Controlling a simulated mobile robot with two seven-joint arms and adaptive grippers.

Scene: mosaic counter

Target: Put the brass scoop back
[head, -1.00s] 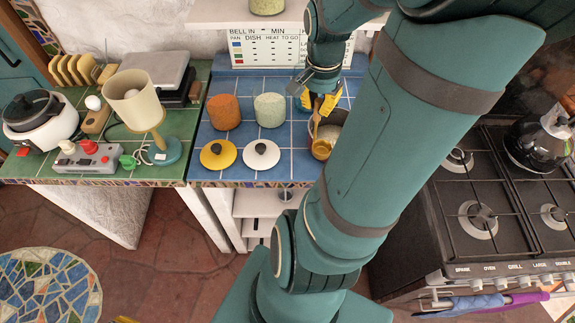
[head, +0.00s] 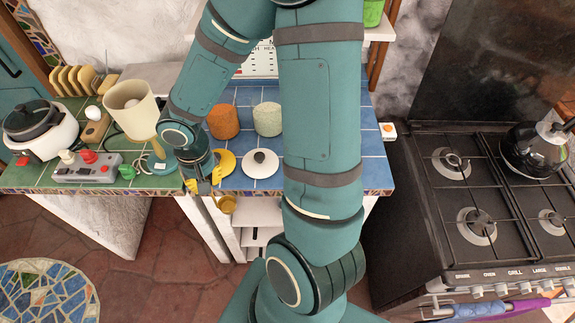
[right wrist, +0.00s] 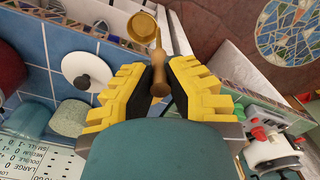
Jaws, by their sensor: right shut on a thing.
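The brass scoop (head: 226,204) hangs below my right gripper (head: 204,184), in front of the counter's front edge near the seam of the green and blue tiles. In the right wrist view my right gripper (right wrist: 158,82) is shut on the scoop's wooden handle (right wrist: 159,72), with the round brass bowl (right wrist: 139,27) beyond the fingertips. The bowl's inside cannot be made out clearly. My left gripper is not in view.
A lamp (head: 131,105) and switch box (head: 87,169) stand left.

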